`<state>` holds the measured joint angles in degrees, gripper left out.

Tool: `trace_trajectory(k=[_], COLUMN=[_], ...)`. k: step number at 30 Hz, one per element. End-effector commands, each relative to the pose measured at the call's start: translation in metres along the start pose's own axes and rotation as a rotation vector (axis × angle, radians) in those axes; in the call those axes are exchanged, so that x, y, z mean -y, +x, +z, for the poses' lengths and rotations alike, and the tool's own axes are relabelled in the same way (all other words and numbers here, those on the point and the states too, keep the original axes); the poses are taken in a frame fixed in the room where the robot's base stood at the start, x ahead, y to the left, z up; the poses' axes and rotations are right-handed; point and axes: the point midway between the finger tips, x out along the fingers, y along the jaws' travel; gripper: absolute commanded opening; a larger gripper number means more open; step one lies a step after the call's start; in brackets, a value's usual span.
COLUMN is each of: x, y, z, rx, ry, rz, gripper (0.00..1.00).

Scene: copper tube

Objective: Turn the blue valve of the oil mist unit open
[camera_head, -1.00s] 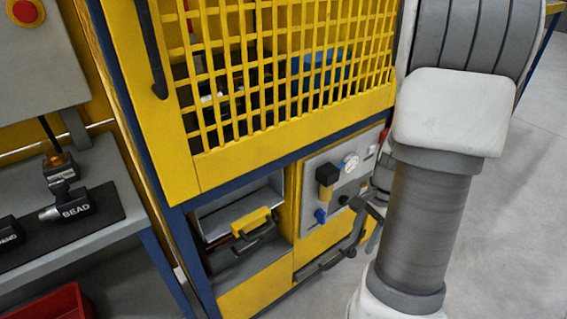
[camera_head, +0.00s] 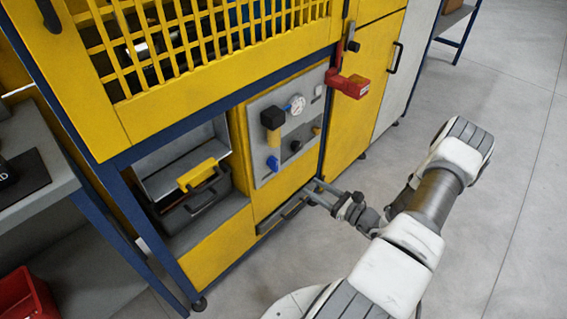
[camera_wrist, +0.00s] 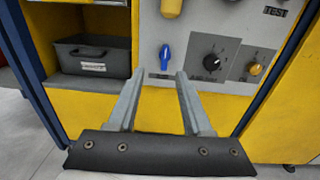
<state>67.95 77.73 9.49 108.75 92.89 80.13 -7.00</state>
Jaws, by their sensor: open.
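The blue valve (camera_head: 273,163) is a small blue lever on the lower left of the grey oil mist panel (camera_head: 262,178). In the wrist view the blue valve (camera_wrist: 165,55) stands roughly upright, just beyond and above my fingertips. My gripper (camera_head: 316,191) is in front of the machine's lower right, below and to the right of the valve. In the wrist view my gripper (camera_wrist: 154,76) is open and empty, its two grey fingers apart. The valve is not between the fingers.
The panel also carries a gauge (camera_head: 296,104), a yellow-and-black filter bowl (camera_head: 272,125) and a black knob (camera_wrist: 212,62). A red box on a bracket (camera_head: 349,85) juts out above right. An open bay (camera_head: 190,165) holds a dark case. Floor right of the machine is clear.

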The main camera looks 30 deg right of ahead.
Motion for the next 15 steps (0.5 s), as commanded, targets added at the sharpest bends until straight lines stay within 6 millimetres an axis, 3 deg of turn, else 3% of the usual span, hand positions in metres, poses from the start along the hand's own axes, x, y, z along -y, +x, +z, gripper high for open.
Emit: trace_trajectory(k=[4,8,15], x=[0.007,0.007,0.009], y=[0.004,0.021,0.073], z=[-0.005,-0.005,-0.005], rx=[0.018,0.019,0.017], ry=[0.004,0.004,0.003], rz=[-0.044,-0.042,-0.039], gripper=[0.50,0.50,0.50])
